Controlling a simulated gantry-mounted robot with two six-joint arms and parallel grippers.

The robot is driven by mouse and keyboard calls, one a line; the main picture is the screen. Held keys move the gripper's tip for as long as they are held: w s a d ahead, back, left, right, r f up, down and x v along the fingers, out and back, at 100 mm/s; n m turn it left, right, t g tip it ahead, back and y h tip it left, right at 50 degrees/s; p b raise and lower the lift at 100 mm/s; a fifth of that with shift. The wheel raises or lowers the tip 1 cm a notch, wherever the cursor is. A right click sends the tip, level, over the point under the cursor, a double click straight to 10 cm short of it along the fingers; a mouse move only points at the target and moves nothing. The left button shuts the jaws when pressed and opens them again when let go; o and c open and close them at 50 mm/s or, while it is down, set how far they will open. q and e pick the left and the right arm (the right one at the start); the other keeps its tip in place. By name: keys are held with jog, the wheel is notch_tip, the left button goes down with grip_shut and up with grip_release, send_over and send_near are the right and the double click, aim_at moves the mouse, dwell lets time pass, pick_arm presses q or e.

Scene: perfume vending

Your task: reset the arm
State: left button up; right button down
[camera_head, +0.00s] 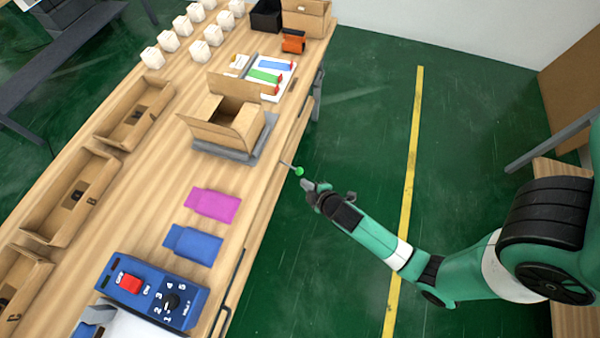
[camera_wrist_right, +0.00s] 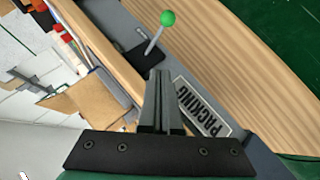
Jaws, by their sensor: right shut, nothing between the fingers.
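My right gripper (camera_head: 308,187) is shut and empty, close to the table's right edge in the head view. In the right wrist view its two fingers (camera_wrist_right: 160,100) lie together with nothing between them. A lever with a green ball knob (camera_head: 299,171) stands just beyond the fingertips. The knob also shows in the right wrist view (camera_wrist_right: 168,18), apart from the fingers. My right arm reaches in from the right over the floor. My left gripper is not in view.
The wooden table (camera_head: 150,205) holds an open cardboard box (camera_head: 228,115), a pink pouch (camera_head: 213,204), a blue pouch (camera_head: 193,245) and a blue control box (camera_head: 150,292) with a red switch. Open trays line the left side. The green floor right of the table is free.

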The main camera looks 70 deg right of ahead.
jog(key=shift+s+a+r, duration=0.1)
jog(key=shift+s+r, duration=0.1)
jog(key=shift+s, duration=0.05)
jog(key=shift+w+a, duration=0.1)
